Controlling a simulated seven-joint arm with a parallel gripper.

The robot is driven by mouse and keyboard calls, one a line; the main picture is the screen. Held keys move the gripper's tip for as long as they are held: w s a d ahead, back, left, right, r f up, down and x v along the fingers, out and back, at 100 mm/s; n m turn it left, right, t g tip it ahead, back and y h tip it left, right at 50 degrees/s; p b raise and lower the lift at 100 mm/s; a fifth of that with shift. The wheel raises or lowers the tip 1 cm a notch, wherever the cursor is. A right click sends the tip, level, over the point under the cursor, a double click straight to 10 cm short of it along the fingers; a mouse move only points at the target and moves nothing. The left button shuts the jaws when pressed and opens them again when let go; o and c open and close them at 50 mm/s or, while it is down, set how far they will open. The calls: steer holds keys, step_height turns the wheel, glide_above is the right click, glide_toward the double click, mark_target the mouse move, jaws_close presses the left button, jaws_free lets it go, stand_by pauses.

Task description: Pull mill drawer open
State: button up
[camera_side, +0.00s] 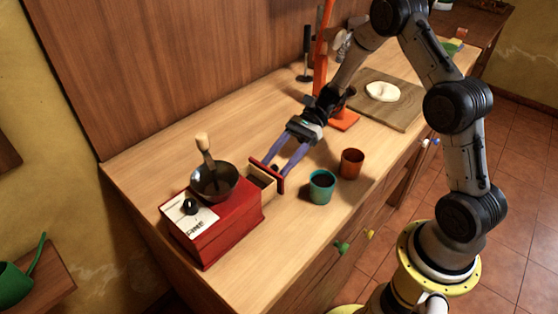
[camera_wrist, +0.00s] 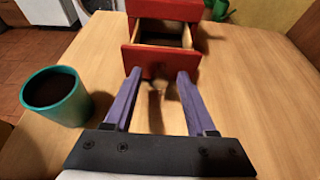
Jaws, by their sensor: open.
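The red coffee mill (camera_side: 222,222) stands at the left of the wooden counter, with a dark metal bowl (camera_side: 214,183) on top. Its drawer (camera_side: 265,177) is pulled partly out toward my gripper, and its inside shows. The wrist view shows the red drawer front (camera_wrist: 160,62) ahead, with the open drawer box behind it. My gripper (camera_side: 279,172) has two purple fingers spread apart. In the wrist view the fingertips (camera_wrist: 157,78) lie at the lower left and right of the drawer front. I cannot tell whether they touch it. A small blurred knob shows between them.
A teal cup (camera_side: 322,187) with dark contents stands just right of the drawer, also near the left edge in the wrist view (camera_wrist: 55,97). An orange cup (camera_side: 351,163) is beside it. A board with dough (camera_side: 382,91) and an orange stand (camera_side: 343,120) are farther back.

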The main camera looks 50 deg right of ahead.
steer(key=v, duration=1.4)
steer(key=shift+a+f, duration=0.1)
